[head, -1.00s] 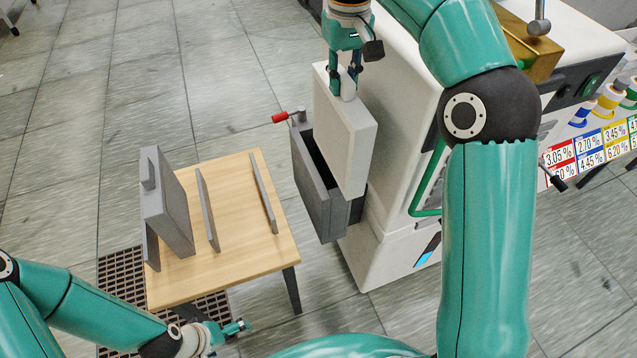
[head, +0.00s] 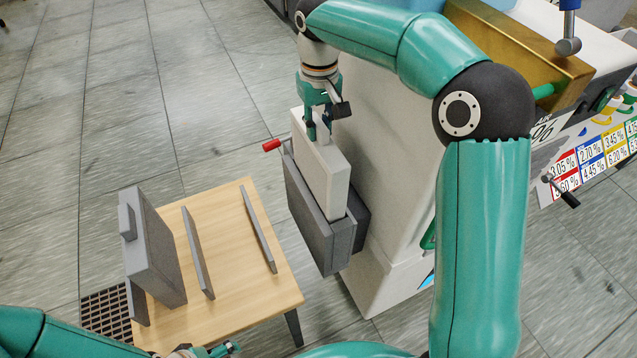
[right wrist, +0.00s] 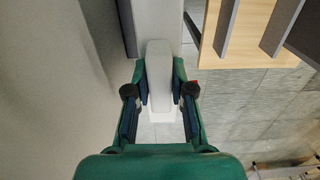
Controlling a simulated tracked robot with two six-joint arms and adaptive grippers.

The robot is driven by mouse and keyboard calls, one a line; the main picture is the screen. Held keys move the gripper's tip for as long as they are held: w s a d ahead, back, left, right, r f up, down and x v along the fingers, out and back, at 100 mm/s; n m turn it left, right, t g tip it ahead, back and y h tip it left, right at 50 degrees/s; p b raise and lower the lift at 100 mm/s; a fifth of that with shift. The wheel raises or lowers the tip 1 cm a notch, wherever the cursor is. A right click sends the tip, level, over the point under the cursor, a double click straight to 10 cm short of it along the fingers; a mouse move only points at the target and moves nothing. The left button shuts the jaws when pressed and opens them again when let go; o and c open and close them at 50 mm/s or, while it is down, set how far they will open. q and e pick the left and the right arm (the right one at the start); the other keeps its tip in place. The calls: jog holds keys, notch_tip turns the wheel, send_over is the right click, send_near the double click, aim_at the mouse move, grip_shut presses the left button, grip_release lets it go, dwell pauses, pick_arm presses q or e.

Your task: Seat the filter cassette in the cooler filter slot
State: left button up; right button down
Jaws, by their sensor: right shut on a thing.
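The white filter cassette (head: 322,172) is upright, with its lower part inside the grey filter slot (head: 338,243) on the side of the white cooler cabinet (head: 385,190). Its upper part stands above the slot's rim. My right gripper (head: 318,128) is shut on the handle at the top of the cassette. In the right wrist view the pale handle (right wrist: 159,75) lies between the two fingers. How deep the cassette reaches is hidden by the slot wall. My left gripper (head: 222,350) is at the bottom edge of the head view, empty; its finger gap is too small to judge.
A wooden table (head: 250,290) stands left of the slot, with a grey cassette (head: 152,250) leaning upright in a rack of grey dividers (head: 198,255). A red-handled lever (head: 271,145) sticks out beside the slot. A floor grate (head: 103,312) lies at the lower left.

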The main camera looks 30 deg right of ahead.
aim_at(318, 164)
notch_tip(318, 164, down, 17)
jog(key=shift+f, duration=0.1)
dwell(0.3)
jog(key=c, duration=1)
grip_release()
notch_tip(318, 164, up, 12)
jog(key=shift+r, duration=0.1)
